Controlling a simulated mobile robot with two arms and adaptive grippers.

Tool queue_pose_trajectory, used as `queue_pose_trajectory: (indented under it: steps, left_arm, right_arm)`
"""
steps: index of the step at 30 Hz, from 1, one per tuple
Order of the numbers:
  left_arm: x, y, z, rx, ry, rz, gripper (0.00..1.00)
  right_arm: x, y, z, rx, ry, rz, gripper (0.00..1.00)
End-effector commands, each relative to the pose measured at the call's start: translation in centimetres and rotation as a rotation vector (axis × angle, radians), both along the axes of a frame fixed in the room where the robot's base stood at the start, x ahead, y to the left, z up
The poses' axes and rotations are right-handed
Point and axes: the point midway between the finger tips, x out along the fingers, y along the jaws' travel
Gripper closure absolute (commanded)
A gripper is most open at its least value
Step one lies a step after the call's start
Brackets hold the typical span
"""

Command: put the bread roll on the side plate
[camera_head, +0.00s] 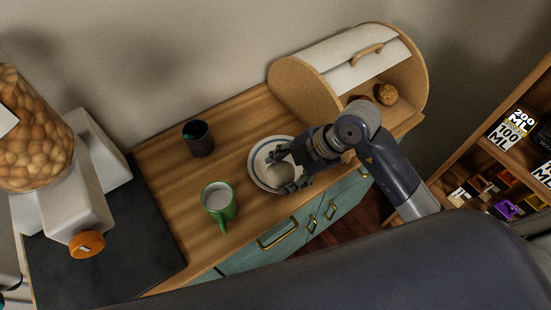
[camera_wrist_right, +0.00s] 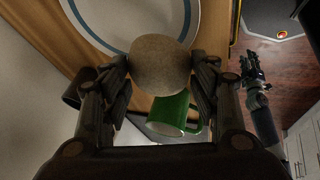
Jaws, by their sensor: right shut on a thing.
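The side plate (camera_head: 256,158) is white with a blue ring and lies on the wooden counter. My right gripper (camera_head: 284,177) is over the plate. It is shut on the bread roll (camera_head: 278,173), a pale round thing partly hidden by the fingers in the head view. In the right wrist view the bread roll (camera_wrist_right: 160,66) sits between both fingertips, and it covers part of the plate (camera_wrist_right: 103,22). I cannot tell whether the roll touches the plate. My left gripper (camera_wrist_right: 252,70) shows small in the right wrist view, away from the counter; its opening is unclear.
A green mug (camera_head: 219,203) and a dark cup (camera_head: 198,138) stand left of the plate. An open bread box (camera_head: 300,88) at the back right holds a brown roll (camera_head: 386,94). A jar dispenser (camera_head: 35,140) stands far left. Shelves (camera_head: 490,150) are at the right.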

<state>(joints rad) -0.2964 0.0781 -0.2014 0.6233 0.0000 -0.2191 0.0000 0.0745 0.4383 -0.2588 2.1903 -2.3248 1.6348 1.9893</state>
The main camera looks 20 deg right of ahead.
Motion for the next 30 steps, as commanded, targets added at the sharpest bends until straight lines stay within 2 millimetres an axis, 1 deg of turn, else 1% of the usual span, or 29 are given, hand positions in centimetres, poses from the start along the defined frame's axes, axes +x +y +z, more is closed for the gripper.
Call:
queue_pose_trajectory:
  steps: [1,3,6,9,11,13,18,20,30]
  left_arm:
    - [-0.3,0.2,0.5,0.003,0.004,0.001,0.72]
    - [-0.6,0.4,0.8,0.006,0.009,0.003,0.72]
    - [-0.8,0.5,1.1,0.007,0.013,0.003,0.72]
    - [-0.8,0.5,1.2,0.007,0.013,0.003,0.72]
    - [-0.8,0.5,1.2,0.007,0.013,0.003,0.72]
    - [-0.8,0.5,1.5,0.007,0.013,0.003,0.72]
    - [-0.7,0.5,2.2,0.006,0.012,0.003,0.72]
    - [-0.7,0.5,2.3,0.005,0.011,0.002,0.72]
    - [-0.4,0.2,2.1,0.002,0.007,0.000,0.72]
  right_arm:
    - [1.2,0.2,0.2,0.002,0.000,-0.003,0.68]
    - [2.5,0.5,0.1,0.002,0.000,-0.001,0.68]
    - [3.9,0.7,-0.2,0.002,0.000,-0.001,0.68]
    - [4.8,0.8,-0.4,0.000,0.000,-0.001,0.68]
    - [5.0,0.9,-0.4,0.000,-0.001,0.000,0.68]
    - [5.1,0.9,-1.0,0.001,0.002,0.000,0.68]
    - [4.9,0.9,-3.3,0.001,0.005,-0.001,0.68]
    - [5.0,0.9,-3.8,0.000,0.001,0.000,0.68]
    - [5.0,0.8,-4.2,0.000,0.000,0.001,0.68]
